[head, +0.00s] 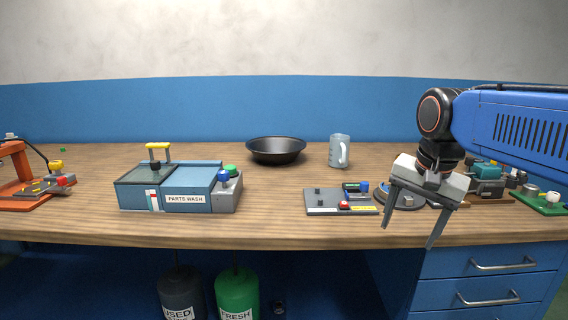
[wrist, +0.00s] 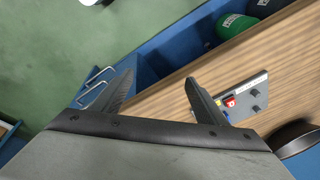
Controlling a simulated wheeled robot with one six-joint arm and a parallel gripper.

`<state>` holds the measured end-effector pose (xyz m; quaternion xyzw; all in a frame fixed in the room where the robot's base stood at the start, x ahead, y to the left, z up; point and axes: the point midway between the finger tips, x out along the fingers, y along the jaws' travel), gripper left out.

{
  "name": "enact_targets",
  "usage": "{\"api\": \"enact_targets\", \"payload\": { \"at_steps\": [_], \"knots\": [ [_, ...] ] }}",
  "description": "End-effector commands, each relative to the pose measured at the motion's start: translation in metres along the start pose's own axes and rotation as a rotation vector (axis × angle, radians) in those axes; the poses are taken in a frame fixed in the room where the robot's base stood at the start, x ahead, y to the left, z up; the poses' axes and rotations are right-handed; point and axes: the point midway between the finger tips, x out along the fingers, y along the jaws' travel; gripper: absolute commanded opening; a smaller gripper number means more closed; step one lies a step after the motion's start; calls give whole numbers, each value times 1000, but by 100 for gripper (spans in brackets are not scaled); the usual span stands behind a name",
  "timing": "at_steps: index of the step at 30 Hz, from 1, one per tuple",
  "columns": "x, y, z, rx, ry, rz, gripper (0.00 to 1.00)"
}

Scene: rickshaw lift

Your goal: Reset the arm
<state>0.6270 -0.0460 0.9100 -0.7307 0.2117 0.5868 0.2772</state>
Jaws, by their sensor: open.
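My gripper (head: 409,232) hangs at the right of the head view, over the front edge of the workbench. Its two fingers point down and stand apart, with nothing between them. In the wrist view my gripper (wrist: 163,98) also shows open and empty, with the bench edge and drawer handles beyond it. My blue arm reaches in from the right and hides part of the bench's right side.
The wooden bench (head: 270,222) holds a parts washer (head: 185,188), a black bowl (head: 276,150), a clear jug (head: 339,151) and a grey plate with buttons (head: 340,203). An orange device (head: 20,180) stands left. The centre front is clear.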

Motion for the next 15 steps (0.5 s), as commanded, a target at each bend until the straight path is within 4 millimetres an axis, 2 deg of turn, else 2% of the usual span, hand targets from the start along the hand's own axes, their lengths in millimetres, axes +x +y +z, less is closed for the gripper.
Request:
{"api": "enact_targets", "payload": {
  "at_steps": [1, 6, 15],
  "knots": [
    [7, 14, 11, -55, 13, -10, 67],
    [36, 53, 43, -263, 62, -36, 67],
    [92, 111, 93, -597, 155, -54, 67]
  ]
}}
